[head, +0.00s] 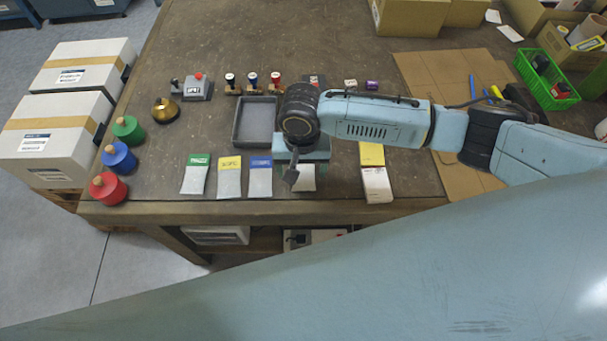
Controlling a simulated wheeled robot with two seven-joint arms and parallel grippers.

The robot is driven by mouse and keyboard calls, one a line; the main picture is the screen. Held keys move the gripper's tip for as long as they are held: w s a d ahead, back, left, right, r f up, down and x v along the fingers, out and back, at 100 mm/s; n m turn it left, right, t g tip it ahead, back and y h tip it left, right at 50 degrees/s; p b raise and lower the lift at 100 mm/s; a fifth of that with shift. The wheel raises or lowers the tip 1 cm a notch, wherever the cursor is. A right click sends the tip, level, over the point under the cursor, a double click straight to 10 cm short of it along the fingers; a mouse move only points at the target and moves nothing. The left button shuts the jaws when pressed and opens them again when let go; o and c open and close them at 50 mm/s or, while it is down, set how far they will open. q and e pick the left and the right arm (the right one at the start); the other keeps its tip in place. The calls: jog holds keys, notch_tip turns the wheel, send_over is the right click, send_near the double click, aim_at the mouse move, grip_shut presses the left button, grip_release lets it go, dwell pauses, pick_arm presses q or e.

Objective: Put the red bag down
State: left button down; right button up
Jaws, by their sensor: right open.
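My right gripper (291,180) is at the front part of the table (340,215), pointing down. It is open. A pale bag (305,178) lies right beside and partly under it. The gripper hides the top of this bag, so I cannot see whether its header is red. To its left, in a row, lie bags with a green header (199,160), a yellow header (230,163) and a blue header (261,163). No red header shows clearly. My left gripper is not in view.
A grey tray (236,122) stands behind the row. A yellow pad (371,154) and a white packet (377,185) lie right of the gripper. Red, blue and green knobbed weights (109,189) stand at the left edge. Cardboard (440,80) covers the right side.

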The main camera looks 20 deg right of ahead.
aim_at(304, 180)
jog(key=f, duration=0.4)
jog(key=shift+d+f+b, duration=0.15)
jog(key=shift+d+b, duration=0.1)
jog(key=shift+b, duration=0.1)
jog(key=shift+c, duration=0.4)
jog(key=c, duration=1.1)
